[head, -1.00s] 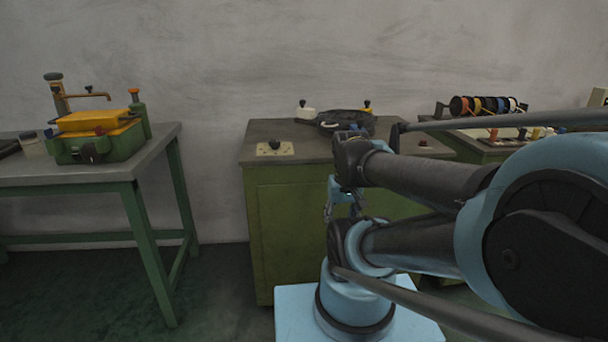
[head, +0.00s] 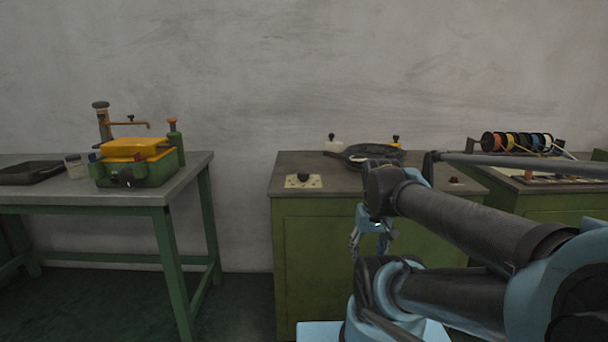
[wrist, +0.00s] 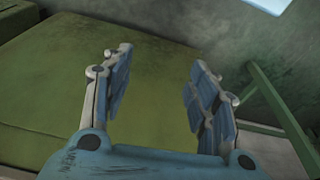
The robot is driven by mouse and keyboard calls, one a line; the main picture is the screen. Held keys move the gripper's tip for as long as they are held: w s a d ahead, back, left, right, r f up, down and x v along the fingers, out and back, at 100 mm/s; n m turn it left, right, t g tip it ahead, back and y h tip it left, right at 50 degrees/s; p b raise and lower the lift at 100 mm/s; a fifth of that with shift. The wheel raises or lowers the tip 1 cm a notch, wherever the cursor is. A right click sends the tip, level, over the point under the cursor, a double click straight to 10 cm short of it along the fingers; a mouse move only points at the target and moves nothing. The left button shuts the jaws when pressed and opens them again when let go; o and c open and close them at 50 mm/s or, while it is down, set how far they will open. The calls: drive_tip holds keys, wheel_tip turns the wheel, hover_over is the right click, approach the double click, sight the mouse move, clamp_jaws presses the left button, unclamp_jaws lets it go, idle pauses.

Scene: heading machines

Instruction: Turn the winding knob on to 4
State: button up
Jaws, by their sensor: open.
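A black knob (head: 303,177) stands on a cream plate with small marks, at the front left of the green cabinet's dark top (head: 350,186). The marks are too small to read. A second dark knob (head: 125,178) is on the front of the green and yellow machine (head: 150,171) on the left table. I cannot tell from labels which is the winding knob. My gripper (head: 357,240) hangs in front of the cabinet, below its top and right of the black knob, touching neither. In the wrist view, my gripper (wrist: 160,78) is open and empty, with the green cabinet beyond.
The left table (head: 100,198) also bears a black tray (head: 30,172) and a jar (head: 75,166). A dark round pan-like thing (head: 372,153) lies at the cabinet top's back. A right bench carries coloured spools (head: 515,141). Floor between table and cabinet is clear.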

drive_tip(key=w+a+r+n+g, duration=0.1)
drive_tip(key=w+a+r+n, duration=0.2)
drive_tip(key=w+r, duration=0.55)
drive_tip(key=w+a+r+n, duration=0.2)
drive_tip(key=w+r+n, duration=0.2)
drive_tip(key=w+r, duration=0.5)
wheel_tip(320, 180, up, 11)
drive_tip(key=n+g, duration=0.1)
drive_tip(key=n, duration=0.6)
hover_over(304, 173)
wheel_tip(304, 173, down, 17)
drive_tip(key=shift+s, duration=0.1)
drive_tip(key=c, duration=1.1)
